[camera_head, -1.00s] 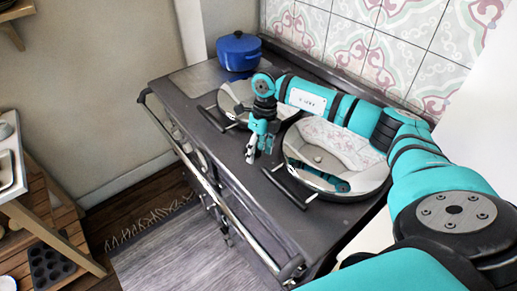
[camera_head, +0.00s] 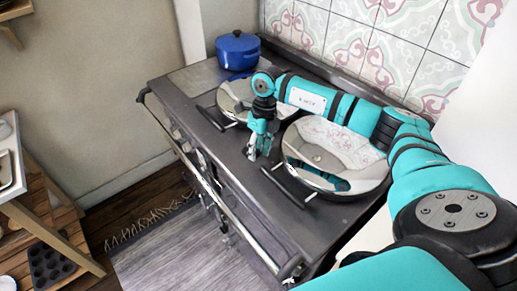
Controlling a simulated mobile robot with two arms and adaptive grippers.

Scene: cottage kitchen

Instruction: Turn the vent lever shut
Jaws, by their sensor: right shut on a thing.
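My right gripper (camera_head: 259,147) points down at the dark stove top (camera_head: 240,165), in the gap between the two round shiny hob lids. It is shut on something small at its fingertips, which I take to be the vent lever. The fingers hide the lever, so I cannot tell its angle. The front lid (camera_head: 345,150) is just right of the gripper and the rear lid (camera_head: 232,100) just behind it to the left. My left gripper is out of view.
A blue lidded pot (camera_head: 238,52) stands at the stove's far end. A metal rail (camera_head: 205,180) runs along the stove's front. The lids' handles jut towards the front. A wooden shelf unit (camera_head: 50,225) stands at the left.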

